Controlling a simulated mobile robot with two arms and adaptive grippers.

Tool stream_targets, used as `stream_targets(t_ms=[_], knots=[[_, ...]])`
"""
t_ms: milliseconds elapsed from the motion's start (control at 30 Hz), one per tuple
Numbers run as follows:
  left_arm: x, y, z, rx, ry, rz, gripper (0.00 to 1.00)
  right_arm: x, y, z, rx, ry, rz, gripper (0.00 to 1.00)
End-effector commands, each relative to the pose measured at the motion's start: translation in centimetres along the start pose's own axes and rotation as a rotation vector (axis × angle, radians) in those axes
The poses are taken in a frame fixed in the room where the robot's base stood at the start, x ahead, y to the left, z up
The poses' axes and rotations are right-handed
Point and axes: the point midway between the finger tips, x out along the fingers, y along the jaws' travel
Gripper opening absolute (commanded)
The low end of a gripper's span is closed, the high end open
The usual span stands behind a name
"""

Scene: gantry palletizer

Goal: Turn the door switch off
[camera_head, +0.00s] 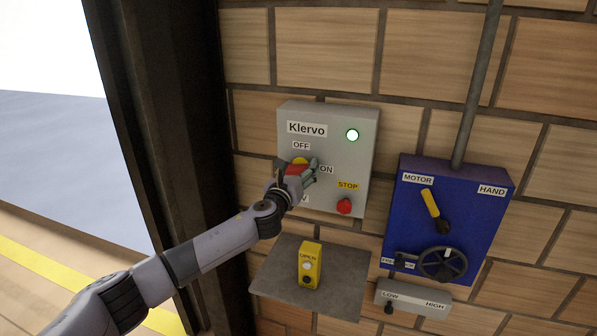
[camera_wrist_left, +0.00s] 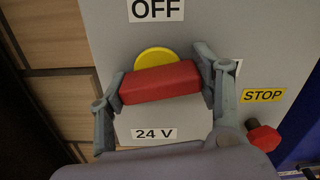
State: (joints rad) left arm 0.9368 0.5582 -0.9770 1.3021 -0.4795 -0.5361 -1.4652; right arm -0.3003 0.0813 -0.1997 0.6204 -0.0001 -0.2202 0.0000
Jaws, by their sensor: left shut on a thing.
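The door switch is a red bar handle (camera_wrist_left: 160,83) on a yellow disc (camera_wrist_left: 155,56), on the front of the grey Klervo box (camera_head: 333,117). In the head view the red handle (camera_head: 293,170) is partly covered by my gripper. OFF is printed above the switch and ON to its right. In the wrist view the handle lies nearly level, its right end slightly higher, toward the ON side. My left gripper (camera_head: 300,174) is shut on the handle, one finger at each end in the wrist view (camera_wrist_left: 160,90).
A red STOP button (camera_head: 344,206) sits right of the switch. A grey shelf (camera_head: 275,281) below holds a yellow OPEN button box (camera_head: 309,265). A blue MOTOR box (camera_head: 468,205) with a yellow lever and handwheel, and a LOW/HIGH box (camera_head: 415,301), are right. A dark post (camera_head: 190,120) stands left.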

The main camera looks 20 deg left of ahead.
Motion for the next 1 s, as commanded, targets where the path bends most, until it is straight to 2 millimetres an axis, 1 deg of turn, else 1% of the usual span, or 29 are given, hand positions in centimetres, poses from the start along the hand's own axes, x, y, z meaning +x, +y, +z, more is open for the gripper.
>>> stream_targets(t_ms=[1000], knots=[[0.0,0.1,0.0,-0.961,0.0,0.001,0.32,1.3,0.0,0.1,0.0,0.0,0.0,0.4]])
